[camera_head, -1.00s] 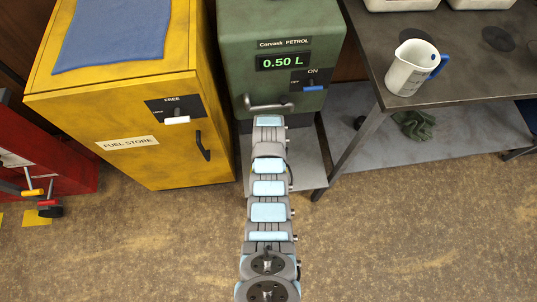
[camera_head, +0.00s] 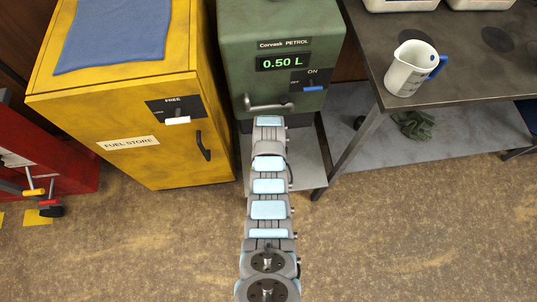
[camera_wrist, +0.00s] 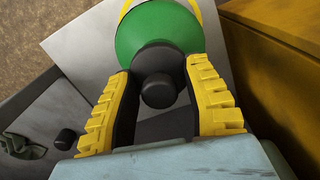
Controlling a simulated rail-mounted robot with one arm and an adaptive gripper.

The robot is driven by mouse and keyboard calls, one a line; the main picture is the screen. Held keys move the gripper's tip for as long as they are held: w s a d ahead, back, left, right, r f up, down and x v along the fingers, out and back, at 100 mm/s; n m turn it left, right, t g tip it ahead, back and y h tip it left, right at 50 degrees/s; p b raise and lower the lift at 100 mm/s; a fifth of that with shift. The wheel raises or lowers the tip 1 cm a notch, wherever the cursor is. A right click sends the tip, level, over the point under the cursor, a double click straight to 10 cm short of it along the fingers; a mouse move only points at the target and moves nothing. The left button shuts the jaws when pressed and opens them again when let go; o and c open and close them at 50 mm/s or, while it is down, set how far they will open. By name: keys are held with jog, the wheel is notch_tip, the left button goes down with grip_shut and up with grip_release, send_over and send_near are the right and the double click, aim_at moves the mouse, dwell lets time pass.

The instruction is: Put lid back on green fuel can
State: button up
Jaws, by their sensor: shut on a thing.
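In the wrist view the green fuel can (camera_wrist: 160,32), with a yellow band, stands on a light grey plate. My gripper (camera_wrist: 158,70) has its two yellow-padded fingers shut on the black part (camera_wrist: 157,60) at the top of the can. A round black knob (camera_wrist: 158,91) shows between the fingers. I cannot tell whether this black part is a lid or the can's neck. A separate small black cap-like piece (camera_wrist: 66,138) lies on the shelf near the glove; it also shows in the head view (camera_head: 359,122). The head view hides my gripper and the can.
The green petrol dispenser (camera_head: 284,90) reads 0.50 L and its switch is at ON. The yellow fuel store (camera_head: 130,110) is left of it, with a blue cloth on top. A white jug (camera_head: 411,68) stands on the bench (camera_head: 465,85). A green glove (camera_head: 414,124) lies underneath.

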dwell(0.4)
jog(key=o, duration=1.4)
jog(key=shift+r, duration=0.1)
jog(key=shift+r+p, duration=2.85)
jog(key=shift+r, duration=0.6)
